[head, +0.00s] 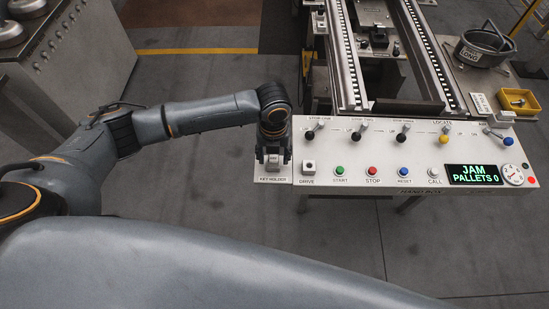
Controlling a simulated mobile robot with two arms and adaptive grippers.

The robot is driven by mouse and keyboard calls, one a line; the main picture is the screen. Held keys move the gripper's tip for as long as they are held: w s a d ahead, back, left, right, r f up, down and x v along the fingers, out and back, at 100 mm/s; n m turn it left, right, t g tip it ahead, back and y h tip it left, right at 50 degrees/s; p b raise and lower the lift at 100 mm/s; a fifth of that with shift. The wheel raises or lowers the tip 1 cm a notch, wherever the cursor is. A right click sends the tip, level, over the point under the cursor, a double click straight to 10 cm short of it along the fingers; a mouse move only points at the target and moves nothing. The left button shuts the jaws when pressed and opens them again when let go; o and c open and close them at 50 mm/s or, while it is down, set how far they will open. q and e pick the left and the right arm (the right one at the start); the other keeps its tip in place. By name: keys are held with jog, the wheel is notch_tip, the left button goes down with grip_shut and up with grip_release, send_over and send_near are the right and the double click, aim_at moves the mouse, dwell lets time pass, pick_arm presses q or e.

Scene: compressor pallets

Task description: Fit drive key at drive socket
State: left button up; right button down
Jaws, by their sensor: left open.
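My left gripper (272,162) points down over the key holder plate (272,180) at the left end of the control panel. It is open. The drive key cannot be made out; the gripper covers most of the holder, and a small light grey shape shows at the fingers. My right gripper is out of view.
The white panel (335,190) carries switch levers and START, STOP, RESET and CALL buttons. A dark round container (485,46) and a yellow bin (518,102) stand at right.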

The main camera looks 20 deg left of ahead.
aim_at(273, 158)
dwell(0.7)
pick_arm(q)
jog(key=shift+p, duration=0.35)
grip_shut()
jog(key=shift+r, duration=0.15)
jog(key=shift+r+p, duration=2.85)
jog(key=shift+p, duration=0.4)
